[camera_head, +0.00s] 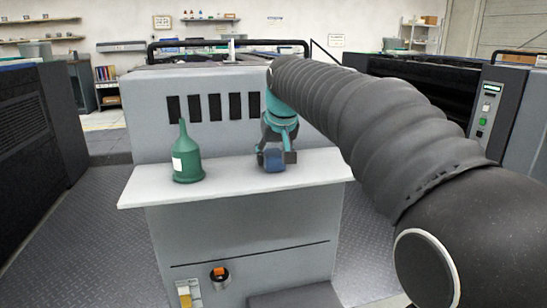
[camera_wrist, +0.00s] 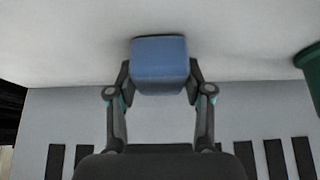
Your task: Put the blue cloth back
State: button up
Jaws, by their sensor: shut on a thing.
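The blue cloth shows as a small folded block (camera_head: 274,160) at the light grey shelf of the machine, right of the green funnel-topped container. In the wrist view the cloth (camera_wrist: 160,64) sits between the two fingers. My gripper (camera_head: 276,157) points down and is shut on the cloth, one finger on each side. The cloth is at or just above the shelf surface (camera_head: 235,178); I cannot tell whether it touches.
The green container (camera_head: 187,158) stands on the shelf left of my gripper; its edge also shows at the right of the wrist view (camera_wrist: 311,72). The machine's slotted back panel (camera_head: 213,107) rises behind the shelf. Bare shelf lies between container and gripper.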

jog(key=o, duration=1.1)
jog(key=shift+f, duration=0.1)
jog(key=shift+r, duration=0.25)
jog(key=p+v, duration=0.2)
jog(key=v, duration=1)
jog(key=s+d+f, duration=0.3)
jog(key=s+f, duration=0.5)
jog(key=s, duration=0.1)
jog(key=s+d+f+m, duration=0.1)
jog(key=s+d+f, duration=0.3)
jog(key=s+f, duration=0.5)
jog(key=s+d+f+m+h, duration=0.1)
jog(key=s+d+f, duration=0.3)
jog(key=s+f, duration=0.4)
jog(key=shift+s+d+f, duration=0.2)
jog(key=shift+s+f, duration=0.15)
jog(key=shift+s, duration=0.25)
